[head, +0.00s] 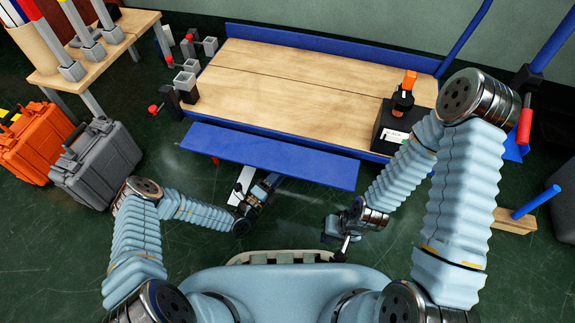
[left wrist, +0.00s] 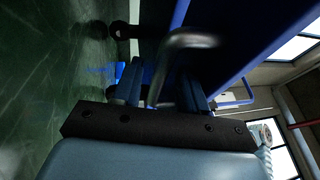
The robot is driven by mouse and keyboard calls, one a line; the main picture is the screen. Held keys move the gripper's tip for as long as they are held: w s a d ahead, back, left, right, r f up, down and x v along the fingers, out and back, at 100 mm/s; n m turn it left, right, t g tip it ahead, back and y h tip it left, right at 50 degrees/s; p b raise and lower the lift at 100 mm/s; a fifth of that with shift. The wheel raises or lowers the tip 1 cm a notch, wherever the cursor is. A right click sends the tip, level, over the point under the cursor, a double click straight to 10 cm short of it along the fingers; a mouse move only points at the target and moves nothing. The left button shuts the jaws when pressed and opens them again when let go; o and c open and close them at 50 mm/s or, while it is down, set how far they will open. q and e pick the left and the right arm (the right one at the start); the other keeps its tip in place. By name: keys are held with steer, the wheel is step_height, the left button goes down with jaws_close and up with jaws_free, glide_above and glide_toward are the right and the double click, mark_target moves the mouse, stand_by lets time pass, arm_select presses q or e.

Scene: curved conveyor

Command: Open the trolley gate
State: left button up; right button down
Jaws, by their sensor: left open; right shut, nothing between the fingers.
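The trolley has a wooden bed (head: 285,95) in a blue frame. Its gate looks to be the long blue panel (head: 270,157) along the near side, jutting out below the bed's edge. My left gripper (head: 257,192) is open near the panel's lower edge, left of centre. In the left wrist view a bent grey metal handle (left wrist: 187,41) shows between the fingers of the left gripper (left wrist: 160,85); I cannot tell whether they touch it. My right gripper (head: 340,246) is shut and empty, low in front of the trolley, apart from the panel.
A black box with an orange-topped tool (head: 403,95) stands at the bed's right edge. Orange (head: 35,143) and grey (head: 97,160) cases stand on the floor at left, by a wooden table (head: 100,45). A wooden block with a blue post (head: 515,220) lies at right.

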arm_select(q)
steer(key=shift+w+d+r, duration=0.1)
steer(key=shift+w+d, duration=0.25)
steer(key=shift+w, duration=0.1)
jaws_close()
